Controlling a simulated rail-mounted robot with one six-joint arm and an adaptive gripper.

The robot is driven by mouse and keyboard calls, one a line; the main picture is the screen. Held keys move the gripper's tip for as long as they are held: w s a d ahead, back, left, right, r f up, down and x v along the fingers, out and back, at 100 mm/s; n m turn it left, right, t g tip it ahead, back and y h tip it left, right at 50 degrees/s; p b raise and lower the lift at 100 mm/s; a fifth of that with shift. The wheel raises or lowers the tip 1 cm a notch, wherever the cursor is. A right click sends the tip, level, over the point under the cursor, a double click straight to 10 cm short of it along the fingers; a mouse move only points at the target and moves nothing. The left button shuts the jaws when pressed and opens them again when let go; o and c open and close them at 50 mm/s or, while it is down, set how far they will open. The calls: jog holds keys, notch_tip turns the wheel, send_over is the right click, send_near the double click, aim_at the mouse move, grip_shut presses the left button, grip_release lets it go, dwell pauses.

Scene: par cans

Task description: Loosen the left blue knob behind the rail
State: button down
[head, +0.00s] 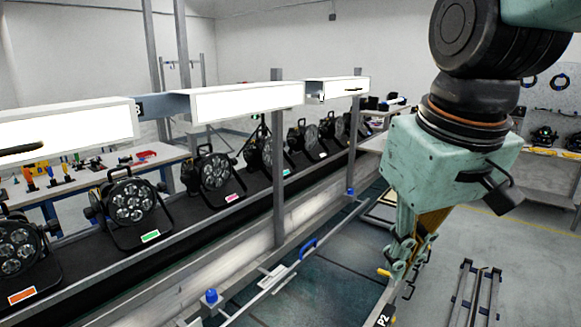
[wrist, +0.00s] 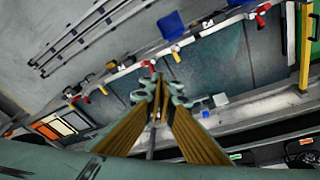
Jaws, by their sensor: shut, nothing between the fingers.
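Two blue knobs stand along the metal frame by the lamp belt in the head view. The left blue knob (head: 211,297) is low and near, and the other blue knob (head: 350,191) is farther back by a post. My gripper (head: 404,262) hangs pointing down at the right, well apart from the left knob. In the wrist view its fingers (wrist: 153,82) come together and hold nothing. A blue piece (wrist: 220,99) shows right of the fingertips there; I cannot tell which knob it is.
The long grey rail (head: 275,283) carries a blue handle (head: 308,248) between the knobs. Par cans (head: 130,203) line the black belt behind, under white lamp boxes (head: 250,100) and an upright post (head: 279,170). A ladder-like metal frame (head: 474,293) lies on the floor at right.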

jog(key=w+a+f+n+p, duration=0.1)
jog(key=w+a+n, duration=0.1)
jog(key=w+a, duration=0.35)
jog(key=w+a+f+n, duration=0.1)
jog(key=w+a, duration=0.1)
jog(key=w, duration=0.7)
jog(key=n+g+p, duration=0.3)
jog(key=n+p, duration=0.1)
jog(key=n, duration=0.6)
send_over(211, 295)
jog(key=d, duration=0.2)
notch_tip(211, 295, down, 34)
jog(key=shift+s+d, duration=0.2)
jog(key=shift+s, duration=0.05)
jog(key=shift+f, duration=0.25)
notch_tip(211, 295, down, 7)
jog(key=b, duration=0.3)
jog(key=shift+r, duration=0.2)
